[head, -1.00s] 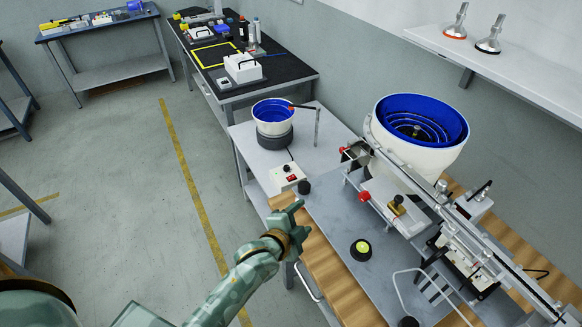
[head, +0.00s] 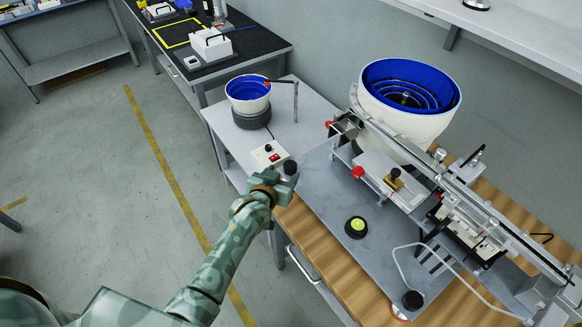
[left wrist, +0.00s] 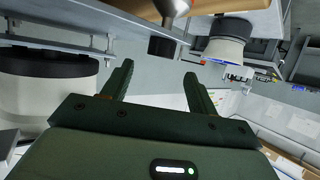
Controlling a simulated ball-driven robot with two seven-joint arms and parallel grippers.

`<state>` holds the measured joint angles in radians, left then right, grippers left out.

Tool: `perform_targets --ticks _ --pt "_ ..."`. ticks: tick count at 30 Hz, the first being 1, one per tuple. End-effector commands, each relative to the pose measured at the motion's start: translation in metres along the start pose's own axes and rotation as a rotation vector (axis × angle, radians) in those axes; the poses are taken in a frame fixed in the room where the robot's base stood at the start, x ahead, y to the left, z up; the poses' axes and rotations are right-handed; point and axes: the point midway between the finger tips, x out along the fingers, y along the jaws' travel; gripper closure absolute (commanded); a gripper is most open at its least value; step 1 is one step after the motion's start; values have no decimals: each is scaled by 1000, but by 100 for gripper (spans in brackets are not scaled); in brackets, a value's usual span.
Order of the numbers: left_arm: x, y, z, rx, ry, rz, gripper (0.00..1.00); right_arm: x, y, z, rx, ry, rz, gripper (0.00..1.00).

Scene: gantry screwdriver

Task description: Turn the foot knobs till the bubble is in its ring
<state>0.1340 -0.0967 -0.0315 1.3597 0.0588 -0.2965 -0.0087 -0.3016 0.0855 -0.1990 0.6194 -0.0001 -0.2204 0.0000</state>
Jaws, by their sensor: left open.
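The round level (head: 356,226) has a yellow-green vial in a black rim and sits on the grey base plate (head: 325,200). Its bubble is too small to place against the ring. A black foot knob (head: 290,167) stands at the plate's far left corner. Another black foot knob (head: 412,300) is at the near edge. My left gripper (head: 281,182) is at the corner knob, partly overlapping it in the head view. In the left wrist view, the open, empty left gripper (left wrist: 158,76) has a black knob (left wrist: 161,46) just ahead, between its finger lines. Contact is not visible. My right gripper is out of view.
A white feeder bowl with blue inside (head: 408,95) and a long rail (head: 440,190) stand over the plate's right side. A smaller blue bowl (head: 248,92) and a control box (head: 268,157) are on the side table. Open floor lies left.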

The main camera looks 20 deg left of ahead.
Motion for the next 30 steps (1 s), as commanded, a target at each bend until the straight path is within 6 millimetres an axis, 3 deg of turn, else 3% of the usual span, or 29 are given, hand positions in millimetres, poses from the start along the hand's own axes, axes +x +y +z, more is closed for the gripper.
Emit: perform_targets --ticks 3,9,22,23,27,30 --pt "32 0 5 0 -2 1 41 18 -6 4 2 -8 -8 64" --pt "65 0 4 0 -2 0 41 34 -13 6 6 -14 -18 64" --pt "76 0 0 2 0 0 41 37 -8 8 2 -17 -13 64" --pt "76 0 0 2 0 0 47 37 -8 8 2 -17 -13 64" --pt "75 0 0 2 0 0 86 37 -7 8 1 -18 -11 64" --pt "75 0 0 2 0 0 85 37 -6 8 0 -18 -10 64"
